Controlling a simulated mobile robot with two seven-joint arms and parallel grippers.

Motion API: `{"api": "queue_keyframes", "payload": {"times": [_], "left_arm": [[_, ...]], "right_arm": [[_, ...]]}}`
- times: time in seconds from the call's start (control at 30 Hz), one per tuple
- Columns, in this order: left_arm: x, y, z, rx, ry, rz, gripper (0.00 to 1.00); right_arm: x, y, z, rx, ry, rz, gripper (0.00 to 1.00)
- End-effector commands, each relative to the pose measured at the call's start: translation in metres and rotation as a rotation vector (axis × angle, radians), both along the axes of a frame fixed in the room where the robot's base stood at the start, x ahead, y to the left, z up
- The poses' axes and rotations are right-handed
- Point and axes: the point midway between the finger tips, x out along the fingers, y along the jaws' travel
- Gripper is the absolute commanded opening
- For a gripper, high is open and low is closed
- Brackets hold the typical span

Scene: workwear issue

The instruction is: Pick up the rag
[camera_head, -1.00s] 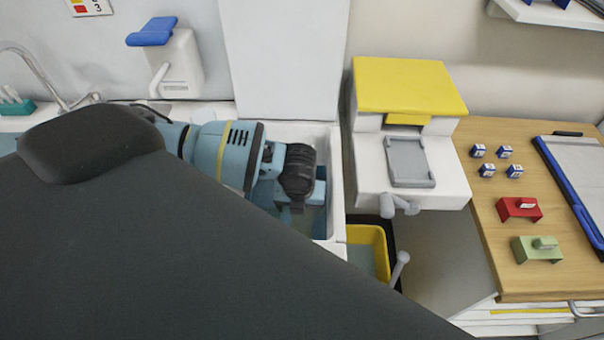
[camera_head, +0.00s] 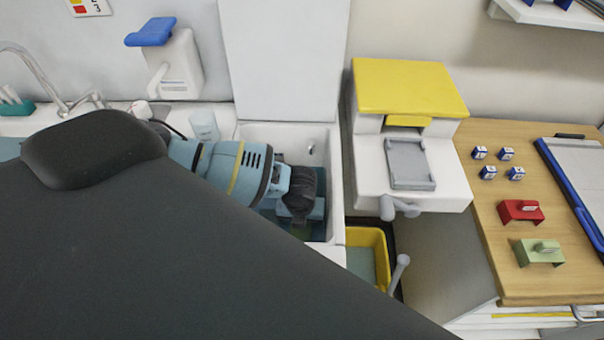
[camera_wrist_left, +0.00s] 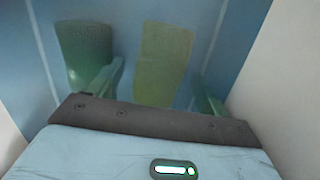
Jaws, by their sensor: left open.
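My left gripper (camera_head: 302,212) reaches down into an open white bin (camera_head: 336,180) with a blue inside. In the left wrist view my left gripper (camera_wrist_left: 157,88) is open, its fingers apart. A flat yellow-green piece, which looks like the rag (camera_wrist_left: 163,58), lies below, between the fingers in the picture. I cannot tell whether they touch it. A darker green shape (camera_wrist_left: 84,45) is beside it on the left; I cannot tell what it is. In the head view my arm and wrist hide much of the bin's inside. My right gripper is not in view.
The bin's pale walls are close around the gripper, and its raised white lid (camera_head: 283,60) stands behind. A yellow-topped white dispenser (camera_head: 408,90) and a yellow container (camera_head: 368,240) are to the right. A wooden table (camera_head: 490,225) holds small boxes, red and green holders and a clipboard.

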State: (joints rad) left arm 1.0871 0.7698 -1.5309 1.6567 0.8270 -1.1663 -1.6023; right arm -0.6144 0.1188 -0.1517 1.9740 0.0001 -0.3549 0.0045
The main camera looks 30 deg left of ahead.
Motion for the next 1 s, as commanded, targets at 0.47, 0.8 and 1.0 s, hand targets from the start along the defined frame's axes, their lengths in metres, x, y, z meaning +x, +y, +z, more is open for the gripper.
{"api": "queue_keyframes", "payload": {"times": [0.47, 0.8, 1.0], "left_arm": [[0.0009, 0.0008, -0.0093, 0.0, 0.0, 0.0, 0.62], [0.001, 0.0009, -0.0091, 0.0, 0.0, 0.001, 0.29], [0.0012, 0.0009, -0.0077, 0.0, 0.0, 0.001, 0.29]], "right_arm": [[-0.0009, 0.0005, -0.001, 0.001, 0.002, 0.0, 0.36], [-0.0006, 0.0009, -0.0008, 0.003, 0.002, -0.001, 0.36], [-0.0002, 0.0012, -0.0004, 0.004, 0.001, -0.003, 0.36]]}}
